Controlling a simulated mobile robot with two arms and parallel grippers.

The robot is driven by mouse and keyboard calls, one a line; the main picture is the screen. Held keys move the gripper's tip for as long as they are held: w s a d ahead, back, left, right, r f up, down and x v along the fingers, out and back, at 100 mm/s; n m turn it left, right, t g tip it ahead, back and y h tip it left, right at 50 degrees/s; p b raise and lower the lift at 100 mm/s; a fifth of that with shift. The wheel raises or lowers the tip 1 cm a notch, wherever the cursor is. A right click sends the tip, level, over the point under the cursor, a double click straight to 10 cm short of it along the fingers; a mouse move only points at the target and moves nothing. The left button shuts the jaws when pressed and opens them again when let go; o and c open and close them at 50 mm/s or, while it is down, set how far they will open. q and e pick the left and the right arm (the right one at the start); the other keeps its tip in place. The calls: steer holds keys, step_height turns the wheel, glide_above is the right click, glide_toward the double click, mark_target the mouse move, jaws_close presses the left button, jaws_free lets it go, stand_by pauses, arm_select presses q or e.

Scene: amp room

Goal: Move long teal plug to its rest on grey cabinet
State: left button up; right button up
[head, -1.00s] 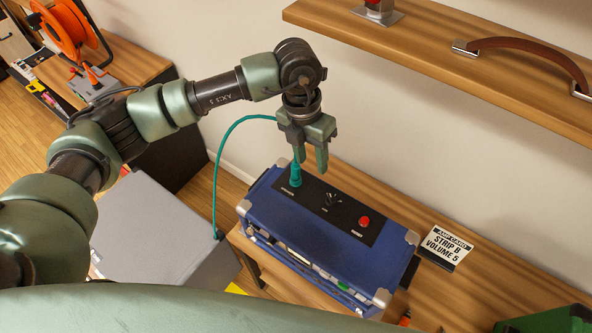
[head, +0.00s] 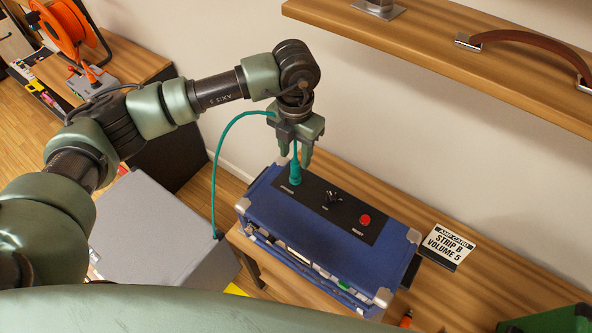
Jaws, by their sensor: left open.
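The long teal plug (head: 295,174) stands upright in the black top panel of the blue amp (head: 330,235), at its left end. A teal cable (head: 216,165) arcs left from behind my gripper and comes down to the grey cabinet (head: 155,230), at its right side. My left gripper (head: 296,160) is open and points down over the plug. Its two fingers show on either side of the plug's upper part; I cannot tell whether they touch it. The plug's top is hidden by the gripper. A rest on the cabinet cannot be made out. My right gripper is not in view.
A black knob (head: 333,197) and a red button (head: 365,219) sit on the same panel. A sign card (head: 446,246) stands right of the amp on the wooden bench (head: 475,282). A wooden shelf (head: 450,75) with a leather handle is at upper right. An orange reel (head: 65,32) is far left.

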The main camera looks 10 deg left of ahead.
mark_target(295, 163)
arm_select(q)
step_height(295, 163, down, 5)
steer(key=b, duration=0.3)
steer(key=shift+r, duration=0.1)
steer(key=shift+f+b, duration=0.7)
steer(key=shift+b, duration=0.05)
steer(key=shift+r, duration=0.1)
steer(key=shift+b, duration=0.55)
stand_by(0.4)
jaws_close()
stand_by(1.1)
